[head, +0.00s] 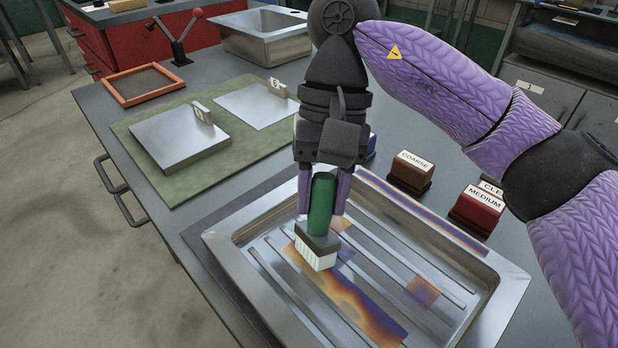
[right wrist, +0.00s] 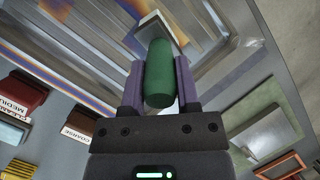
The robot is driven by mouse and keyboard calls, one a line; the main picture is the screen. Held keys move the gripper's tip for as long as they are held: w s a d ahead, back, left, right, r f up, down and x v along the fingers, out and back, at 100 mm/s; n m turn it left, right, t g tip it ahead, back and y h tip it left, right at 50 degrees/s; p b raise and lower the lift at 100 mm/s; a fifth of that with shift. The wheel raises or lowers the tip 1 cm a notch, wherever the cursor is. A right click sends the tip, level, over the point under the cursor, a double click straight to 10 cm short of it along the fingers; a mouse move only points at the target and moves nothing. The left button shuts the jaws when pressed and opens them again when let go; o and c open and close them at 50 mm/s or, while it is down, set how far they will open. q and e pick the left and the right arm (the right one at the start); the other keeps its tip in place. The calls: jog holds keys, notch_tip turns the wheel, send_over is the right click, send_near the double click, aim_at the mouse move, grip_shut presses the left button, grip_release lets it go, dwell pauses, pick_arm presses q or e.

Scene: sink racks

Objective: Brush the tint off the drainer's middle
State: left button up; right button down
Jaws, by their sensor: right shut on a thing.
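The steel drainer (head: 226,250) is a ribbed tray on the bench, and it fills the top of the right wrist view (right wrist: 75,45). An orange, brown and blue tint band (head: 352,303) runs along its middle. A smaller tint patch (head: 423,291) lies to the right, and another strip (head: 425,212) colours the far rim. My right gripper (head: 323,200) is shut on the green handle of a brush (head: 321,205), also seen in the right wrist view (right wrist: 159,75). The brush's white bristles (head: 316,258) are over the tint band's upper end; I cannot tell if they touch. My left gripper is not in view.
Blocks labelled COARSE (head: 411,172) and MEDIUM (head: 478,208) stand beyond the drainer's far rim. A green mat (head: 178,190) with two steel plates lies at left. An orange-framed tray (head: 146,84) and a sink basin (head: 265,37) stand farther back.

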jog(key=shift+s+d, duration=0.8)
jog(key=shift+s, duration=0.15)
jog(key=shift+s+d, duration=0.45)
jog(key=shift+s, duration=0.1)
jog(key=shift+s+d, duration=0.85)
jog(key=shift+s, duration=0.25)
jog(key=shift+s+d, duration=0.65)
jog(key=shift+s, duration=0.2)
jog(key=shift+s+d, duration=0.65)
jog(key=shift+s, duration=0.15)
jog(key=shift+s+d, duration=1)
jog(key=shift+s, duration=0.3)
